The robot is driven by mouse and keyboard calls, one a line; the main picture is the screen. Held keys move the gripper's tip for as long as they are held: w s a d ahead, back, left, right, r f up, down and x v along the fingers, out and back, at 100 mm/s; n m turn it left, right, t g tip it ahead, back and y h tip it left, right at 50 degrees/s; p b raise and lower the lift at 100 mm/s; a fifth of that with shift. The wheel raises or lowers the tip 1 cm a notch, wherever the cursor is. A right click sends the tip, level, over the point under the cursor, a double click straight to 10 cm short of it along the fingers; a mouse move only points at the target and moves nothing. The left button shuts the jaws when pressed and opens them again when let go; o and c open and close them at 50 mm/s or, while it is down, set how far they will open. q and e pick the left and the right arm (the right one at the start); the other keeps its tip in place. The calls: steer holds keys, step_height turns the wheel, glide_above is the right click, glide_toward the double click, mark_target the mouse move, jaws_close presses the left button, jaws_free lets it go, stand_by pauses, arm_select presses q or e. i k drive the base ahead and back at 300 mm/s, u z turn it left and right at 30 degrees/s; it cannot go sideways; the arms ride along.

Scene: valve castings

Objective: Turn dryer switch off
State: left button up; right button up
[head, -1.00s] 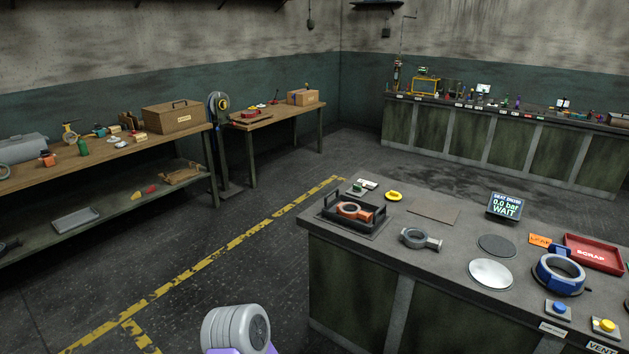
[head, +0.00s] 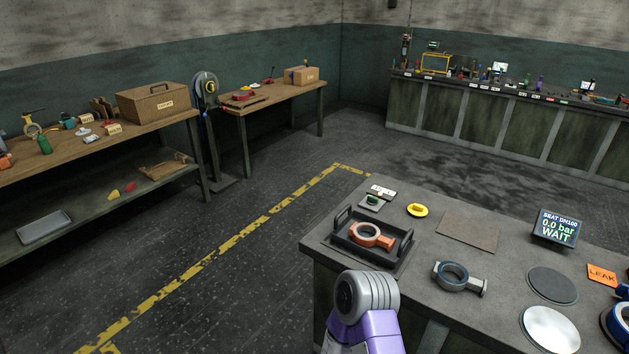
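A small switch box with a green top (head: 373,200) sits at the far left corner of the near bench, beside a small white label (head: 383,191) whose text is too small to read. I cannot tell for sure that this is the dryer switch, nor whether it is on or off. A black tray (head: 345,239) holding an orange ring casting (head: 371,237) stands just in front of it. Neither gripper shows. Only a grey and purple part of one of my arms rises at the bottom centre, in front of the bench.
A wooden bench (head: 85,148) stands left. The floor between, with a yellow line (head: 240,246), is clear.

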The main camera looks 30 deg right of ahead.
mark_target(372, 200)
steer(key=z, duration=0.35)
steer(key=i, duration=1.5)
steer(key=z, duration=0.9)
